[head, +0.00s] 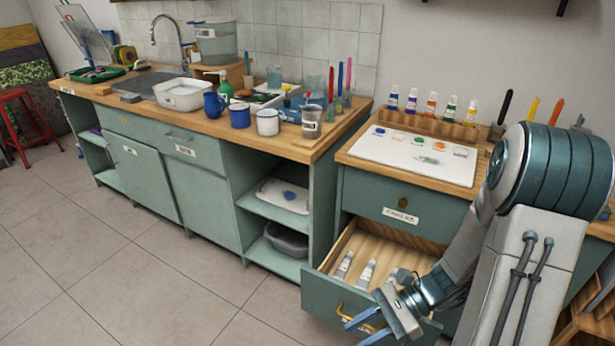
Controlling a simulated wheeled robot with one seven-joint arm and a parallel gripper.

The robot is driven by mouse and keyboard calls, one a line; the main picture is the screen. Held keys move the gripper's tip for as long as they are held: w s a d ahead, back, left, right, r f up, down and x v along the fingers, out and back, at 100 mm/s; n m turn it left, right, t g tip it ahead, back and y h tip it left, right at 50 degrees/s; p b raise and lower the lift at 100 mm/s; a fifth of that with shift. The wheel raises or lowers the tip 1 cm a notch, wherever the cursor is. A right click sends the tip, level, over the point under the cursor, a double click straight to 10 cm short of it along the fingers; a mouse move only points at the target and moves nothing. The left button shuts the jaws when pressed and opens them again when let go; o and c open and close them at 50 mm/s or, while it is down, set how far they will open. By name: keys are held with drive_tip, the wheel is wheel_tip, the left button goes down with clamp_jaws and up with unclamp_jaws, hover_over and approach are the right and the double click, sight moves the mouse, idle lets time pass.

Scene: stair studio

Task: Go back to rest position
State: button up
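My gripper (356,331) is low at the bottom right, in front of the open lower drawer (319,293) of the green cabinet. Its two blue fingers point down and left and stand apart, with nothing visible between them. It overlaps the drawer front near a yellow handle (352,313); I cannot tell if it touches. The drawer holds several paint tubes (366,273) lying in wooden slots. My wrist hides the drawer's right part.
A white palette (414,155) with paint dabs lies on the cabinet top, with several upright paint bottles (431,104) behind it. A long counter (207,124) carries mugs, a white basin (183,93) and a sink (147,82). A red stool (22,118) stands far left. The tiled floor is clear.

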drive_tip(key=s+d+r+n+t+h+p, duration=0.1)
drive_tip(key=d+r+n+t+h+p, duration=0.1)
drive_tip(key=r+n+h, duration=0.4)
drive_tip(key=s+d+r+n+t+h+p, duration=0.1)
drive_tip(key=r+n+t+h+p, duration=0.3)
drive_tip(key=r, duration=1.1)
drive_tip(key=d+n+h, duration=0.1)
drive_tip(key=n+h, duration=0.1)
drive_tip(key=n, duration=0.2)
drive_tip(key=shift+n+t, duration=0.3)
drive_tip(key=shift+n, duration=0.1)
drive_tip(key=shift+r, duration=0.1)
